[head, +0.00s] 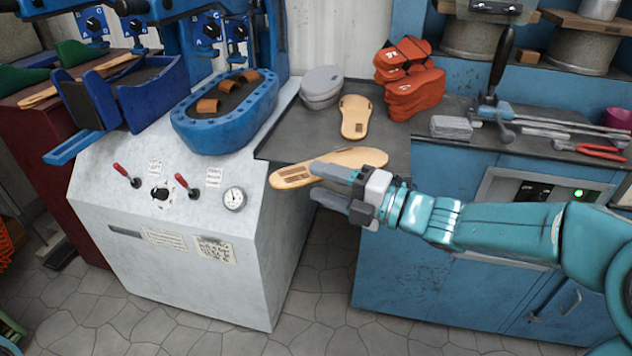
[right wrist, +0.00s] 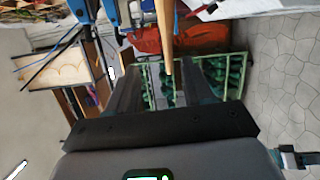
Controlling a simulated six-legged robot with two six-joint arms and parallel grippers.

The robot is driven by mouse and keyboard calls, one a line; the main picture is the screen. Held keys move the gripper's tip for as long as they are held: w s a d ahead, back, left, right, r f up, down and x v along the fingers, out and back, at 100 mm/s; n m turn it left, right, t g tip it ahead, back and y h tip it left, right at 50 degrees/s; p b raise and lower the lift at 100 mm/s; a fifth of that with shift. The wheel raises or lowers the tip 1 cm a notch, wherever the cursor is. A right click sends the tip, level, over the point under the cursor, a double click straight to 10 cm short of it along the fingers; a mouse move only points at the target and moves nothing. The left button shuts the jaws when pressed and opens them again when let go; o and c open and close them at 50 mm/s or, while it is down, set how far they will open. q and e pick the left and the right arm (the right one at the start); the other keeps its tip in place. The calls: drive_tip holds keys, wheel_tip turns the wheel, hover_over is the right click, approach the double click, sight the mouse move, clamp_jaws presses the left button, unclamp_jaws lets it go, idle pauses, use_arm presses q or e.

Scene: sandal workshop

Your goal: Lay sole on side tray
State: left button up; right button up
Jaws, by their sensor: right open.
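A long tan sole (head: 345,159) lies along the front edge of the dark side tray (head: 285,149), its left end reaching past the edge; I cannot tell whether it rests fully flat. My right gripper (head: 317,182) is open at the sole's near edge. In the right wrist view a thin tan strip, which looks like the sole edge-on (right wrist: 163,42), shows between the spread fingers (right wrist: 170,78), with space on both sides. A smaller tan sole (head: 355,117) lies further back on the tray. My left gripper is out of view.
Grey soles (head: 321,86) and orange-red pieces (head: 412,92) sit at the back of the dark surface. A blue press with an oval bed (head: 225,118) stands left on a pale cabinet with levers. Pliers (head: 590,150) and other tools lie right on the blue bench.

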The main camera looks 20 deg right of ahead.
drive_tip(key=shift+s+d+f, duration=0.15)
drive_tip(key=shift+s+d, duration=0.2)
drive_tip(key=shift+d, duration=0.3)
drive_tip(key=shift+s+d+f, duration=0.1)
drive_tip(key=shift+s+d, duration=0.25)
drive_tip(key=shift+d, duration=0.25)
drive_tip(key=shift+o, duration=0.3)
drive_tip(key=o, duration=0.5)
